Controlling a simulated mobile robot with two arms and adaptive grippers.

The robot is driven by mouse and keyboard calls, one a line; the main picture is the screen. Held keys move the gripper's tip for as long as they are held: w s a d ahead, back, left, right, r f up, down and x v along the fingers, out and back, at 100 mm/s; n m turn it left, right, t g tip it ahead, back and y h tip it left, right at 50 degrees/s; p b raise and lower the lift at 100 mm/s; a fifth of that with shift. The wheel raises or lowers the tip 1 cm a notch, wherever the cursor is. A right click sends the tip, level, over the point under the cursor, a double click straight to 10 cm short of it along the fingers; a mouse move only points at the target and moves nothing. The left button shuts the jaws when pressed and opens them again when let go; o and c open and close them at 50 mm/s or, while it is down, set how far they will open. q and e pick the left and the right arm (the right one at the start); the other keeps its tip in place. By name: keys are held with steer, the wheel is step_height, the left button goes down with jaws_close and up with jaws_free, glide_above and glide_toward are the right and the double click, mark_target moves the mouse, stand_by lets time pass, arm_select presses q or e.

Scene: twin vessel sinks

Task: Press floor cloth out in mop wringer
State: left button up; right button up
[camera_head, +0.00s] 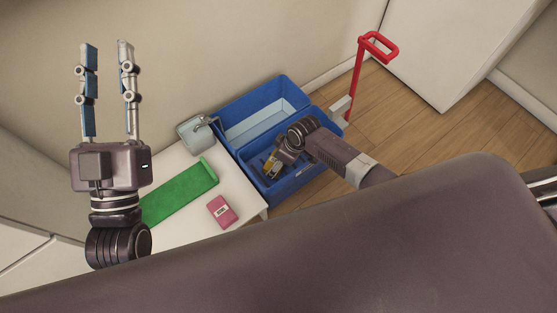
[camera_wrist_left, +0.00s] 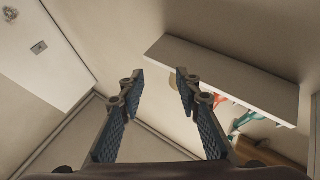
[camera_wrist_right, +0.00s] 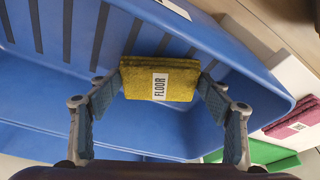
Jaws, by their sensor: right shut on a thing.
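The floor cloth (camera_wrist_right: 160,72) is a folded yellow cloth with a white label reading FLOOR. My right gripper (camera_wrist_right: 158,95) is shut on it, one finger at each side. In the head view my right gripper (camera_head: 277,164) is inside the near compartment of the blue mop wringer bucket (camera_head: 305,179), with the yellow cloth (camera_head: 268,167) partly hidden by the hand. Dark slots show in the blue wall beyond the cloth in the right wrist view. The red lever handle (camera_head: 357,77) stands upright at the bucket's right. My left gripper (camera_head: 106,48) is open, empty and raised at the left.
A white table (camera_head: 182,205) beside the bucket carries a green mat (camera_head: 181,190), a pink labelled cloth (camera_head: 222,211) and a grey container (camera_head: 197,134). The bucket's far compartment (camera_head: 265,121) holds pale water. Wooden floor (camera_head: 420,141) is free at the right.

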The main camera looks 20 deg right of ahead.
steer(key=shift+r, duration=0.25)
arm_select(q)
step_height(320, 180, down, 6)
steer(key=w+g+y+p, duration=0.1)
steer(key=w+g, duration=0.1)
steer(key=g, duration=0.1)
steer(key=shift+w, duration=0.2)
arm_select(e)
steer(key=shift+r, duration=0.35)
stand_by(0.8)
steer(key=shift+r+p, duration=0.35)
steer(key=shift+p, duration=0.15)
steer(key=shift+r+p, duration=0.25)
steer(key=shift+p, duration=0.1)
steer(key=shift+r, duration=0.25)
steer(key=shift+r+p, duration=0.25)
steer(key=shift+p, duration=0.3)
arm_select(q)
steer(key=s+a+f+g+y, duration=0.1)
steer(key=f+g, duration=0.3)
steer(key=f, duration=0.4)
steer(key=s+a+f+g+y, duration=0.1)
steer(key=s+a+f+g, duration=0.1)
steer(key=f+g, duration=0.2)
steer(key=shift+s+f+n+y, duration=0.3)
steer(key=shift+f+y, duration=0.1)
steer(key=shift+f, duration=1.45)
arm_select(e)
steer(key=shift+r, duration=0.25)
stand_by(0.4)
